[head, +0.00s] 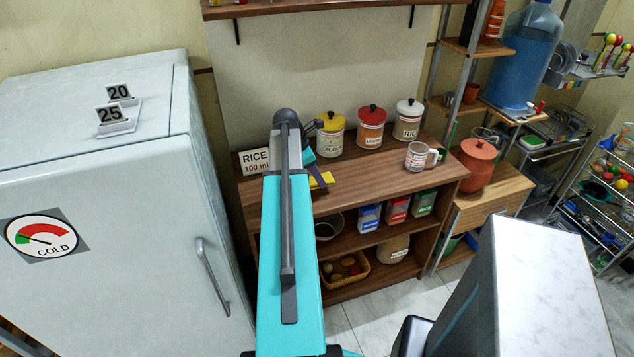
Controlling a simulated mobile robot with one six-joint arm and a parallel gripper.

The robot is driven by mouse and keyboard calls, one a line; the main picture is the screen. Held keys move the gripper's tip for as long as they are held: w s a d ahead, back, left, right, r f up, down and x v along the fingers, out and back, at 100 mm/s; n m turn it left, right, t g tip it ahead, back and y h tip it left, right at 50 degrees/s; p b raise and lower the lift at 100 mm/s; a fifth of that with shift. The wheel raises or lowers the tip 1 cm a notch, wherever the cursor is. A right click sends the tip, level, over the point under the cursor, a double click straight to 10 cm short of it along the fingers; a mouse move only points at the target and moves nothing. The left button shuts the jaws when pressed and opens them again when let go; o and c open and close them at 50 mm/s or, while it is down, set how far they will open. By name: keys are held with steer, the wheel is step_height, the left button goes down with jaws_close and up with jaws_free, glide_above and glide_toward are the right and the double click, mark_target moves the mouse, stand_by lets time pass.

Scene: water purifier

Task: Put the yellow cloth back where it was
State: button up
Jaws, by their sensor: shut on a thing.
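The yellow cloth (322,180) shows as a small flat yellow patch at the top of the wooden shelf unit, just right of my arm. My arm hides part of it. My gripper (311,168) is at the cloth, shut on it; its fingertips are mostly hidden by my own arm links. I cannot tell whether the cloth touches the wood or hangs just above it.
A rice sign (255,161) stands left of my arm. The yellow-lidded flour canister (330,138), lentil canister (370,130), rice canister (407,121) and a mug (417,156) stand behind and right. The wooden top (365,176) is bare in front. A fridge (95,190) stands left.

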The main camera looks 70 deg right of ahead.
stand_by(0.4)
steer(key=shift+f+p, duration=0.65)
steer(key=shift+f, duration=1.15)
steer(key=shift+f, duration=0.1)
steer(key=o, duration=0.9)
steer(key=shift+b+v, duration=1.2)
steer(key=shift+v, duration=4.9)
